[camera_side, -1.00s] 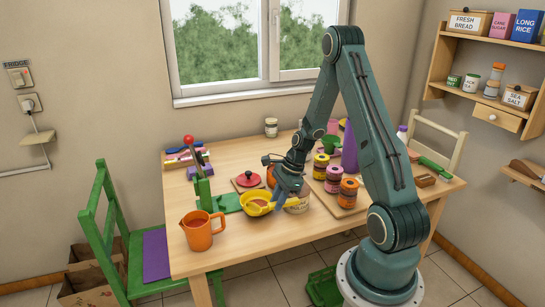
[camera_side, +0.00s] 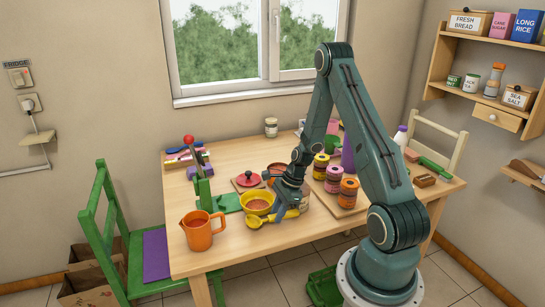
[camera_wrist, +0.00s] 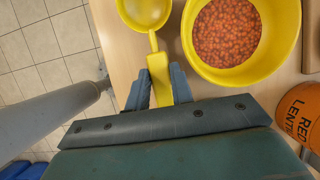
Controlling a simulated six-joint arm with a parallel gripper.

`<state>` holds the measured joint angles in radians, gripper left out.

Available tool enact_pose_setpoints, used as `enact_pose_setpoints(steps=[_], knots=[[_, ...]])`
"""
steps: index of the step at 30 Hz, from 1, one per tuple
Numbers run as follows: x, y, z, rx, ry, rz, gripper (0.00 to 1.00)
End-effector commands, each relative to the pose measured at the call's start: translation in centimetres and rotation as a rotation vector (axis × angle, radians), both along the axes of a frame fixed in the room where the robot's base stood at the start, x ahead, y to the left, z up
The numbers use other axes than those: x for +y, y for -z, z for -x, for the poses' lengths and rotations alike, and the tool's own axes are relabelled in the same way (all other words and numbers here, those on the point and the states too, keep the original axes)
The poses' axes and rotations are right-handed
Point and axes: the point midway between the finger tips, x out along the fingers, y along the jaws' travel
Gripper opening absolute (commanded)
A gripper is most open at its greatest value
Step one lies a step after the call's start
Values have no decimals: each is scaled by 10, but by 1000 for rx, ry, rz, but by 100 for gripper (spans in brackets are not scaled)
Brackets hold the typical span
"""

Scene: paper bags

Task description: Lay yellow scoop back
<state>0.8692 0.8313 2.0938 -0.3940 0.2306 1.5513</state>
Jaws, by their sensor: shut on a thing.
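The yellow scoop (camera_side: 256,221) is in front of the yellow bowl (camera_side: 258,202), near the table's front edge. My gripper (camera_side: 284,211) is shut on the scoop's handle. In the wrist view, the handle (camera_wrist: 159,80) sits between both fingers of my gripper (camera_wrist: 160,85), and the scoop's cup (camera_wrist: 145,12) points away, cut by the top edge. The cup looks empty. I cannot tell whether the scoop touches the table. The yellow bowl (camera_wrist: 273,72) is right of the scoop in the wrist view, apart from it, and holds reddish lentils.
An orange jug (camera_side: 201,230) stands left of the scoop. An orange container labelled "RED LENTIL" (camera_wrist: 301,115) is at the right in the wrist view. A wooden board (camera_side: 338,205) with several jars is to the right. A green chair (camera_side: 120,240) stands left of the table (camera_side: 255,245).

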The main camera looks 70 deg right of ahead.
Motion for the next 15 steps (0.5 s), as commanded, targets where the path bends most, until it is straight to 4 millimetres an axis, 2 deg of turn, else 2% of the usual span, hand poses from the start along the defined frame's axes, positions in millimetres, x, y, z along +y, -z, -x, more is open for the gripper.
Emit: enact_pose_setpoints(steps=[6, 15], knots=[[0, 11, 0, -1, 0, 1, 0], [0, 16, 0, -1, 0, 1, 0]])
